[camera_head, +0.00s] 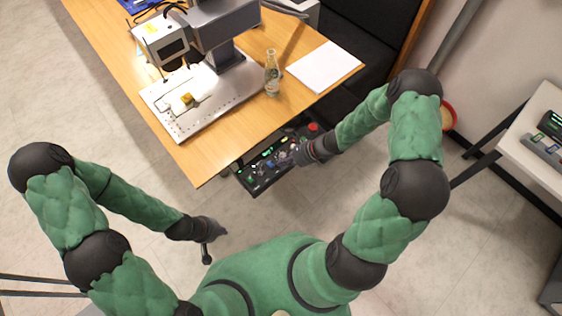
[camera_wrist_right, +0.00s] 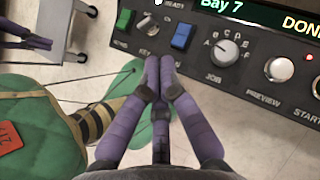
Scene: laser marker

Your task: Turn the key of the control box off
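The control box (camera_head: 262,168) is a dark box with lit buttons, set under the front edge of the wooden table. In the right wrist view its black panel (camera_wrist_right: 255,85) carries a silver key switch (camera_wrist_right: 147,25) above the label KEY, between a green switch (camera_wrist_right: 124,19) and a blue switch (camera_wrist_right: 182,36). My right gripper (camera_wrist_right: 160,66) has its fingertips together just below the key switch, with nothing visible between them; contact with the panel cannot be told. It also shows in the head view (camera_head: 299,156) at the box. My left gripper (camera_head: 207,254) hangs away from the table, too small to read.
The panel also has a JOB dial (camera_wrist_right: 225,51) and a PREVIEW button (camera_wrist_right: 278,69). On the table (camera_head: 190,157) stand the laser marker (camera_head: 222,22), a bottle (camera_head: 272,76) and white paper (camera_head: 323,66). The floor left of the table is clear.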

